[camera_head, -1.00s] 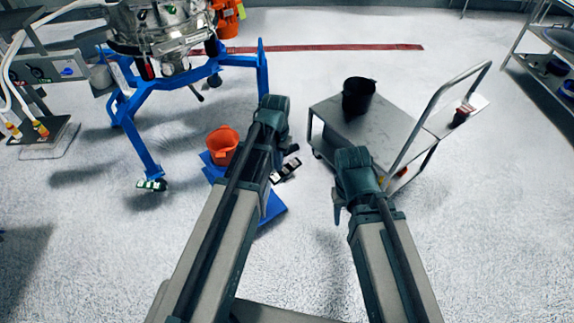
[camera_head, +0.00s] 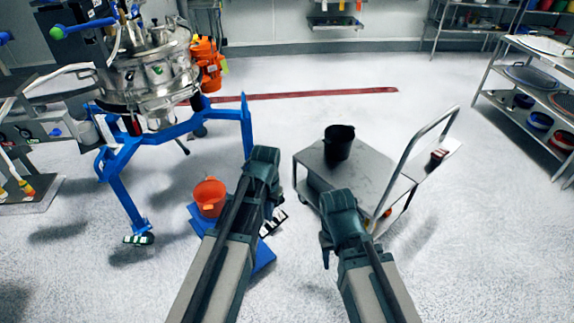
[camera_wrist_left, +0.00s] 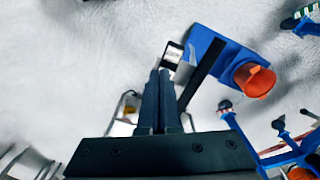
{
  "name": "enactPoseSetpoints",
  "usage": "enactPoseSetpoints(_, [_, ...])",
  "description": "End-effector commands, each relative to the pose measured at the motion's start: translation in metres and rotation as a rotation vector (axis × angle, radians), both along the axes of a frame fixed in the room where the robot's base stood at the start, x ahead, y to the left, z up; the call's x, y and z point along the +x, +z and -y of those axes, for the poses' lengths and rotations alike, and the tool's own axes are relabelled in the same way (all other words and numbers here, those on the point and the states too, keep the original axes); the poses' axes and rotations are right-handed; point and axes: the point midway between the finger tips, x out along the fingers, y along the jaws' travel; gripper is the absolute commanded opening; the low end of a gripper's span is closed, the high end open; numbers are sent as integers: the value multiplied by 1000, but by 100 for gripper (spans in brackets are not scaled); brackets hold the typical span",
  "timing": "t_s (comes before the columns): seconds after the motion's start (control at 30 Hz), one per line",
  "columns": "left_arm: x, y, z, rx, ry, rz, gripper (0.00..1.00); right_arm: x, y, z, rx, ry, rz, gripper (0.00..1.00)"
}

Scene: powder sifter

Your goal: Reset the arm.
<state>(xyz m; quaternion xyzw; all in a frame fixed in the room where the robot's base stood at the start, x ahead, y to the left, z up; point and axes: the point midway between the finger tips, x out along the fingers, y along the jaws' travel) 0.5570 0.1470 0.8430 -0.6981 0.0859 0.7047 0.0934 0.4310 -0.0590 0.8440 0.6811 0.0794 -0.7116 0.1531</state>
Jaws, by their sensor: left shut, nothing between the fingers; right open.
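My left gripper (camera_wrist_left: 160,75) shows in the left wrist view with its two dark fingers shut side by side and nothing between them. In the head view the left arm comes up from the bottom, bent, and its folded end hides most of that gripper. My right gripper (camera_head: 325,255) shows only in part beside the bent right arm; it is open, and no held thing shows.
An orange bucket (camera_head: 209,196) stands on a blue platform scale (camera_head: 262,258) by the left arm. A metal cart (camera_head: 375,172) carries a black bucket (camera_head: 339,142). The steel sifter (camera_head: 150,75) stands on a blue frame (camera_head: 118,190). Shelves (camera_head: 487,92) stand at right.

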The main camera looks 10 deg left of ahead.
Motion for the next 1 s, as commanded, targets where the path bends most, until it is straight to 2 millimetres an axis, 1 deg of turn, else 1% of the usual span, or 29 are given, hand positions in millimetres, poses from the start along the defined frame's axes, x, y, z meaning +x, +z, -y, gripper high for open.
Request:
enactPoseSetpoints(0.03, [-24, 11, 17, 10, -20, -5, 0, 0, 11, 0, 0, 0, 0, 50])
enactPoseSetpoints(0.1, [-51, 19, 38, 29, -37, -11, 0, 0, 19, 0, 0, 0, 0, 50])
enactPoseSetpoints(0.2, [-85, 29, 61, 56, -56, -19, 0, 0, 28, 0, 0, 0, 0, 50])
enactPoseSetpoints(0.3, [-110, 35, 76, 77, -70, -21, 0, 0, 34, 0, 0, 0, 0, 50])
enactPoseSetpoints(0.4, [-124, 38, 83, 91, -76, -22, 0, 0, 37, 0, 0, 0, 0, 50])
enactPoseSetpoints(0.5, [-128, 39, 86, 96, -78, -22, 0, 0, 37, 0, 0, 0, 0, 50])
enactPoseSetpoints(1.0, [-127, 38, 86, 95, -76, -23, 0, 0, 36, 0, 0, 0, 0, 50])
